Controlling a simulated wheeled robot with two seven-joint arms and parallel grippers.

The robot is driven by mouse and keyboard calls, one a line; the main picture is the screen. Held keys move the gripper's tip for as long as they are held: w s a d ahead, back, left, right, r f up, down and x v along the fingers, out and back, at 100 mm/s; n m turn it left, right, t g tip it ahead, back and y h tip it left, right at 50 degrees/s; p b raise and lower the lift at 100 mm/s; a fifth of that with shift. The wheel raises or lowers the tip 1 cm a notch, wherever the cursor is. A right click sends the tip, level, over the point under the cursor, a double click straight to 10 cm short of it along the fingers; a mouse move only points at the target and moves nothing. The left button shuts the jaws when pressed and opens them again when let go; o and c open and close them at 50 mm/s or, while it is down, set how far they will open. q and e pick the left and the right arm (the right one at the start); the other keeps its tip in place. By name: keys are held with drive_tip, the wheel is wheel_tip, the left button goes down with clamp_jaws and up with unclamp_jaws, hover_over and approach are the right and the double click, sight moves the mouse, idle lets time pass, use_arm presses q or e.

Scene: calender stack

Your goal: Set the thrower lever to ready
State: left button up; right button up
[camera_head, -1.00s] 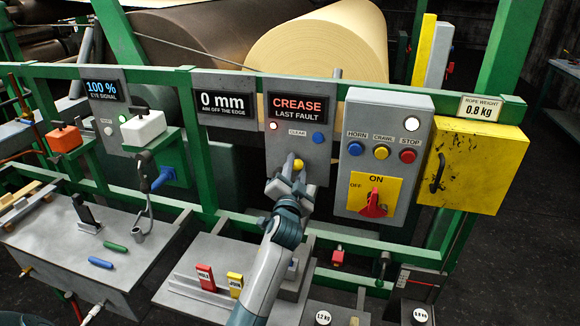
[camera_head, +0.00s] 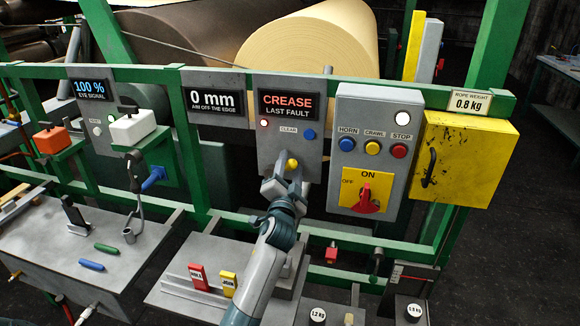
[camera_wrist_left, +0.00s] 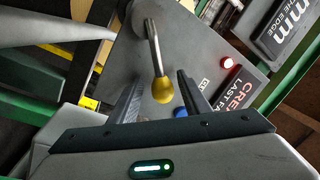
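A lever with a yellow ball knob (camera_head: 292,164) sits low on the grey panel (camera_head: 270,144) under the red CREASE / LAST FAULT display (camera_head: 288,104). No label naming the lever is legible. My left gripper (camera_head: 286,180) is at the knob, coming from below. In the left wrist view, the metal lever rod ends in the yellow knob (camera_wrist_left: 163,90), which lies between the two spread dark fingers (camera_wrist_left: 158,94). Gaps show on both sides of the knob, so the fingers look apart from it. My right gripper is not in view.
Right of the panel is a control box (camera_head: 372,130) with HORN, CRAWL and STOP buttons and a red ON/OFF switch (camera_head: 369,199). A yellow box (camera_head: 470,160) is beside it. Green rails (camera_head: 330,240) frame the panels. Red and yellow blocks (camera_head: 198,276) stand below.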

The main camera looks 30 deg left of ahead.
use_arm(q)
drive_tip(key=shift+s, duration=0.1)
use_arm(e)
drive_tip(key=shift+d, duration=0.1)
use_arm(q)
drive_tip(key=shift+s+d+f, duration=0.15)
drive_tip(key=shift+s+d, duration=0.1)
drive_tip(key=shift+s, duration=0.25)
drive_tip(key=b+v, duration=0.4)
drive_tip(key=v, duration=1.2)
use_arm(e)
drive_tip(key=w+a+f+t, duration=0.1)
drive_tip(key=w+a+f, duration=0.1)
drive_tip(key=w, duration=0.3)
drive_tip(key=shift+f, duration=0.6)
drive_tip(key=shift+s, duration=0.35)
